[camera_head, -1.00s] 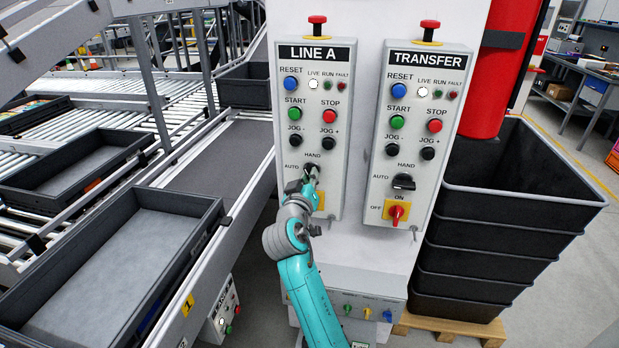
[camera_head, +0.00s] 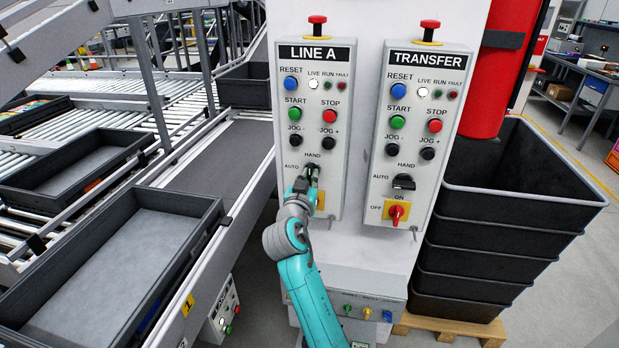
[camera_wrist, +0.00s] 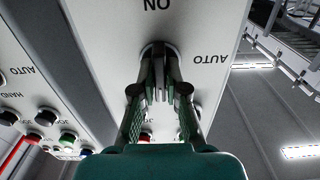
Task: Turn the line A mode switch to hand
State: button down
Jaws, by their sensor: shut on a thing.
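The LINE A panel (camera_head: 336,120) is on the left of the pillar. Its black mode switch (camera_head: 311,168) sits low on the panel, below the HAND label and to the right of AUTO. My gripper (camera_head: 311,183) reaches up to it from below, and its fingers cover much of the knob. In the wrist view, which sees the panel upside down, my gripper (camera_wrist: 160,85) has its fingers shut on both sides of the mode switch (camera_wrist: 159,52). ON and AUTO show there, but the HAND label is hidden. The fingers hide which way the knob points.
The TRANSFER panel (camera_head: 421,130) stands close on the right, with its own black switch (camera_head: 403,182) and red ON/OFF knob (camera_head: 396,213). JOG buttons (camera_head: 295,141) sit just above the LINE A switch. Stacked black bins (camera_head: 510,240) stand at right, a conveyor (camera_head: 222,165) at left.

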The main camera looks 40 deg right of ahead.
jog(key=c, duration=1.2)
grip_release()
jog(key=v, duration=1.2)
